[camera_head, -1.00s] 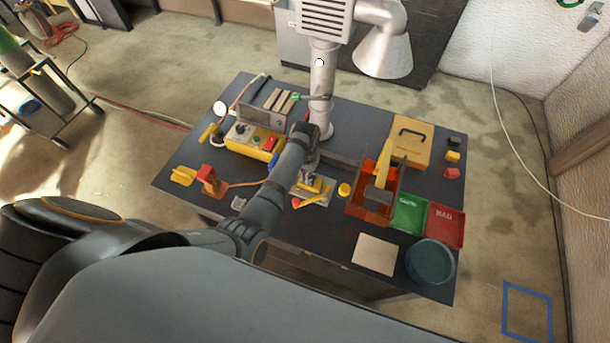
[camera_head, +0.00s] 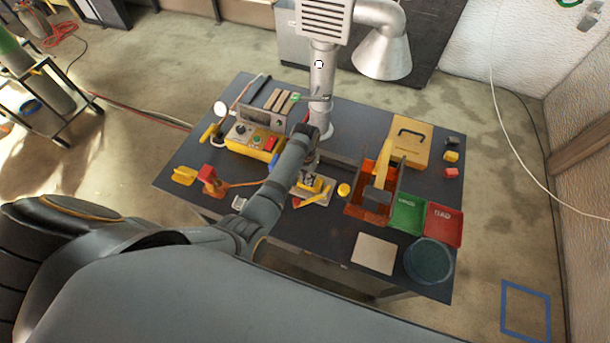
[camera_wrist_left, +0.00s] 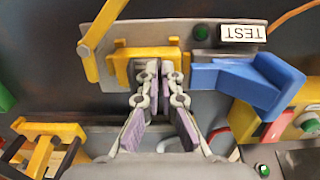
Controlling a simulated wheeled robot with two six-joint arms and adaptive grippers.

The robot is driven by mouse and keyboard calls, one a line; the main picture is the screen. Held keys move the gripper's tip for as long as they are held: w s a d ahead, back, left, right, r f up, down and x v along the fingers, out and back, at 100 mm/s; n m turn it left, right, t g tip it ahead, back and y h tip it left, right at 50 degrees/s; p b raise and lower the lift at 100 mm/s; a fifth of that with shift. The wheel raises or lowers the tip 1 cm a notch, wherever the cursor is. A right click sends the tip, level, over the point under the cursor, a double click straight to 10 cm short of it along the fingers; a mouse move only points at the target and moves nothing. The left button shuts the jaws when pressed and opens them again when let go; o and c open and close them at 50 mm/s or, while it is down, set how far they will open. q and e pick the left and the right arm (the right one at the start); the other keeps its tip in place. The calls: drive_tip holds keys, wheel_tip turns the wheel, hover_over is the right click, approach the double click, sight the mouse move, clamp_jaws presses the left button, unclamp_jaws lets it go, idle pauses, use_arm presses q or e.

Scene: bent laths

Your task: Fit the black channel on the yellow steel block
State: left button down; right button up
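A yellow block (camera_wrist_left: 150,53) sits on a grey plate (camera_wrist_left: 112,93) in the left wrist view; it is probably the steel block. In the head view the yellow parts (camera_head: 317,186) and the plate (camera_head: 325,196) show near the table's middle, partly covered by my arm. My left gripper (camera_wrist_left: 159,72) has its fingertips at the block's near side, with a narrow gap between them. I see nothing clearly held; contact with the block cannot be told. I cannot make out the black channel for certain. My right gripper is not in view.
A yellow bar (camera_wrist_left: 100,40) stands left of the block. An orange-brown open box (camera_head: 368,213) and green (camera_head: 407,214) and red (camera_head: 444,224) trays stand to the right.

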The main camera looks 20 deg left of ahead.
use_arm(q)
drive_tip(key=shift+p, duration=0.3)
idle(0.5)
drive_tip(key=c, duration=1.4)
unclamp_jaws()
drive_tip(key=shift+c, duration=0.2)
wheel_tip(320, 180, up, 12)
drive_tip(key=shift+f, duration=0.1)
